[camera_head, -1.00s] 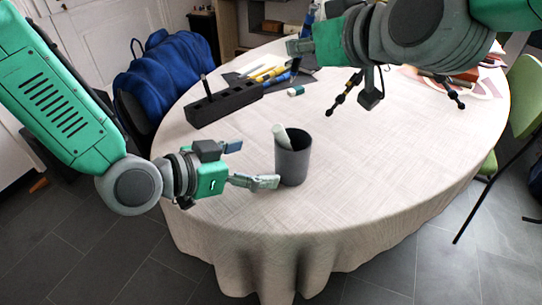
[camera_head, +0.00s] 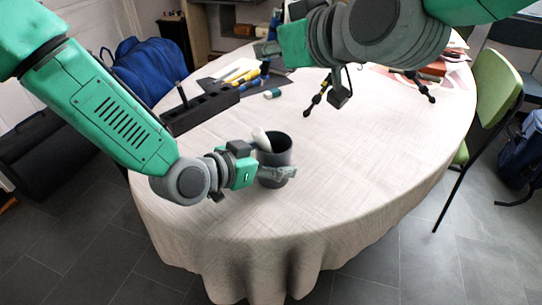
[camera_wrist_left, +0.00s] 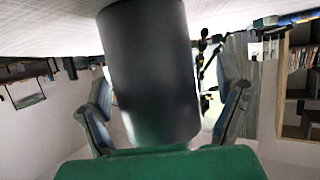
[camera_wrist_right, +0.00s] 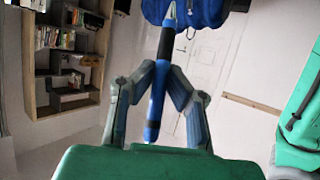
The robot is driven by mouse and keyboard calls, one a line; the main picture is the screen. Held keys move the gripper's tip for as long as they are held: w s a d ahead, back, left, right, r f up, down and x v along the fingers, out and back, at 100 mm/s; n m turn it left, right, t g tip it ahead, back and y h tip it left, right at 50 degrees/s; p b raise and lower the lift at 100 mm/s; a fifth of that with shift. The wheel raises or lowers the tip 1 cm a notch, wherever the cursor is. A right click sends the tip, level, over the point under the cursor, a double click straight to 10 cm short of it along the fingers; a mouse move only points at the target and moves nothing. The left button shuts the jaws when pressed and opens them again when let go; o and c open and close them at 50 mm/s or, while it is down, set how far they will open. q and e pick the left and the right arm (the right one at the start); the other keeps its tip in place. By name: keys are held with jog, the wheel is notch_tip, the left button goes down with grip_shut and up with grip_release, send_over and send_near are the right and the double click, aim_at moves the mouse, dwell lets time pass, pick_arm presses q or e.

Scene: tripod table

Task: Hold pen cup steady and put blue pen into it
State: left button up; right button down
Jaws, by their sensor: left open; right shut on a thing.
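My left gripper (camera_head: 278,163) is open at the cup. In the left wrist view the cup (camera_wrist_left: 150,75) stands between the two spread fingers, with gaps visible at its sides. My right gripper (camera_wrist_right: 163,85) is shut on the blue pen (camera_wrist_right: 157,100), which has black bands and a pale pointed end. My right gripper is over the far part of the table, left of its arm (camera_head: 350,40).
The light cloth-covered table (camera_head: 370,170) is clear to the right of the cup. A black slotted holder (camera_head: 205,108), yellow and blue items (camera_head: 250,80) and a small eraser (camera_head: 272,94) lie farther back. A green chair (camera_head: 495,90) stands at right.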

pick_arm(q)
jog(key=shift+c, duration=1.3)
jog(key=c, duration=0.6)
jog(key=shift+d, duration=0.25)
jog(key=c, duration=0.5)
pick_arm(e)
jog(key=shift+d, duration=0.3)
pick_arm(q)
jog(key=shift+d, duration=0.3)
jog(key=shift+a, duration=0.45)
jog(key=shift+d, duration=0.35)
jog(key=shift+c, duration=0.2)
jog(key=shift+a, duration=0.25)
jog(key=shift+d, duration=0.15)
pick_arm(e)
jog(key=shift+d+f, duration=0.1)
jog(key=shift+f, duration=6.35)
jog(key=c, duration=1.6)
grip_release()
jog(key=shift+r, duration=0.1)
